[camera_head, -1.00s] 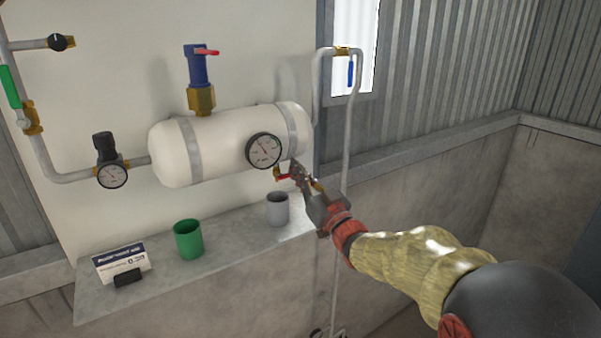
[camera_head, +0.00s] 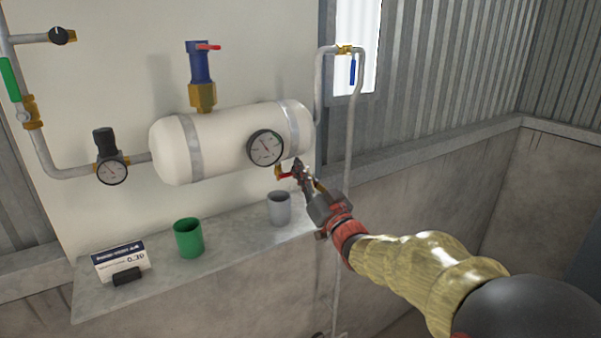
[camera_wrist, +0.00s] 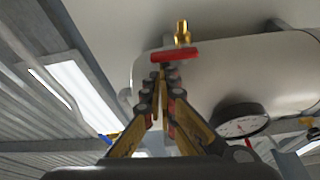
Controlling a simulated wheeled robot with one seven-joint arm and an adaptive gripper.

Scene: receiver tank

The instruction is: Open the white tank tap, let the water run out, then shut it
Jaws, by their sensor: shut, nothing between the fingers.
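The white tank (camera_head: 225,150) is strapped to the wall panel. Its drain tap, a brass body with a red lever (camera_head: 286,177), hangs under the right end. In the wrist view the red lever (camera_wrist: 181,54) lies crosswise below the brass stem (camera_wrist: 182,32). My gripper (camera_head: 297,167) is shut and empty, with its fingertips beside the lever's right end. The fingertips also show in the wrist view (camera_wrist: 162,78), close to the lever; I cannot tell whether they touch. A grey cup (camera_head: 279,210) stands on the ledge below the tap. I see no water stream.
A dial gauge (camera_head: 265,148) sits on the tank's front, close to my gripper. A green cup (camera_head: 188,239) and a small display sign (camera_head: 121,262) stand on the ledge (camera_head: 225,255). A pipe with a blue lever (camera_head: 352,70) runs down at the right, behind my arm.

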